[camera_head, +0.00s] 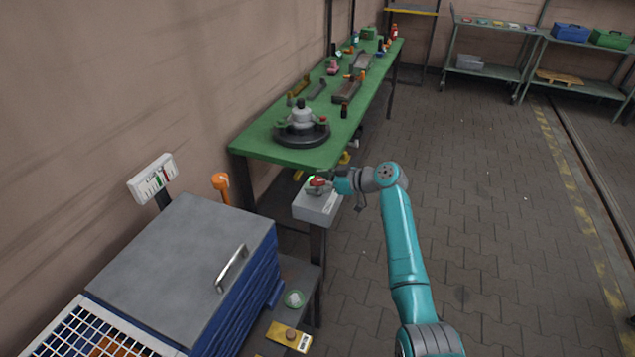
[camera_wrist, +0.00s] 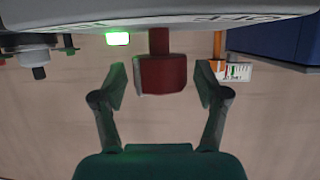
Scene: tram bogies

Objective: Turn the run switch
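The run switch has a red knob (camera_wrist: 162,75) on a short red stem under a grey-white panel (camera_wrist: 160,15) at the top of the wrist view, which looks upside down. Part of the lettering, seemingly "OFF", shows on the panel. A green lamp (camera_wrist: 117,38) glows beside the knob. In the head view the switch sits on a grey box (camera_head: 318,208) at the end of the green bench. My gripper (camera_wrist: 160,88) is open, with one finger on each side of the knob and a narrow gap visible at both sides. In the head view my gripper (camera_head: 328,183) partly hides the switch.
A blue cabinet with a grey lid (camera_head: 190,255) stands in front of the box, with an orange-topped post (camera_head: 221,183) and a display sign (camera_head: 153,180) nearby. The green bench (camera_head: 255,138) carries several parts. The paved floor (camera_head: 480,220) at right is clear.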

